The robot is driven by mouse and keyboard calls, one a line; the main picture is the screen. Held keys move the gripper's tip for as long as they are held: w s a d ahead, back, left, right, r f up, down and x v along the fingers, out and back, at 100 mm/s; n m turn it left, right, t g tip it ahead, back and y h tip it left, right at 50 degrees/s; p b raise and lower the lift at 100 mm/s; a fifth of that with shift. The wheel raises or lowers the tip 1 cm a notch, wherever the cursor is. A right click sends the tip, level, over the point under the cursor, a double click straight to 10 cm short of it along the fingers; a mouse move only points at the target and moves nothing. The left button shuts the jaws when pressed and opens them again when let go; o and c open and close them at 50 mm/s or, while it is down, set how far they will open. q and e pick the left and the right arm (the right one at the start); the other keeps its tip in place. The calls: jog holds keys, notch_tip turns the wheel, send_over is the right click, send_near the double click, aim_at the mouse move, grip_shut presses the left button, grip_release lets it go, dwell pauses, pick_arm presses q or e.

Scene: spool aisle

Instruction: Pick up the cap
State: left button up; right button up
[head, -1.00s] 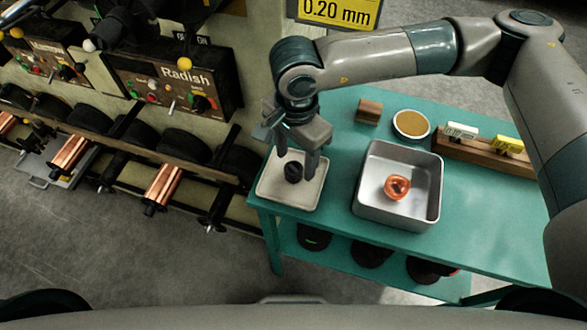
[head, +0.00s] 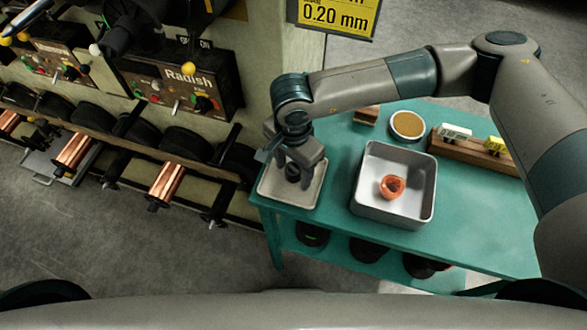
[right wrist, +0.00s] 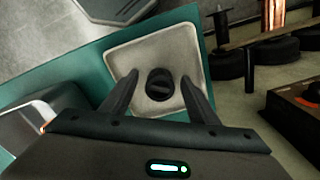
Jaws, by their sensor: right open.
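The cap is a small black round piece with a raised bar across its top (right wrist: 159,85). It lies in a shallow pale square tray (right wrist: 122,57) at the left end of the teal table. My right gripper (head: 293,174) is over that tray in the head view and hides most of the cap. In the right wrist view its two fingers (right wrist: 162,97) are apart, one on each side of the cap, with nothing held. I cannot tell whether the fingertips reach down beside it. My left gripper is not in view.
A deep metal bin (head: 365,207) with a copper-coloured coil (head: 391,187) stands right of the tray on the teal table (head: 470,228). Behind are a round dish (head: 407,125), a wooden block (head: 367,115) and a wooden rack (head: 450,150). The spool machine (head: 185,85) stands left.

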aim_at(293, 168)
jog(key=c, duration=1.3)
jog(key=shift+o, duration=0.2)
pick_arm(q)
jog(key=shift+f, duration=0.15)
pick_arm(e)
jog(key=shift+r, duration=0.1)
jog(key=shift+r+b, duration=0.5)
notch_tip(293, 168, up, 2)
jog(key=shift+r+b, duration=0.15)
jog(key=shift+b, duration=0.7)
pick_arm(q)
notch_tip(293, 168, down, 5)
jog(key=b, duration=0.3)
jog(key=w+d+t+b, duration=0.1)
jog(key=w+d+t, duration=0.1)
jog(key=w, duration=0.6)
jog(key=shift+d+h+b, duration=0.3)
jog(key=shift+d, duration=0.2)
pick_arm(e)
jog(key=s+d+r, duration=0.6)
jog(key=d+r, duration=0.1)
jog(key=d, duration=0.3)
jog(key=shift+s+r, duration=0.15)
jog(key=shift+r, duration=0.15)
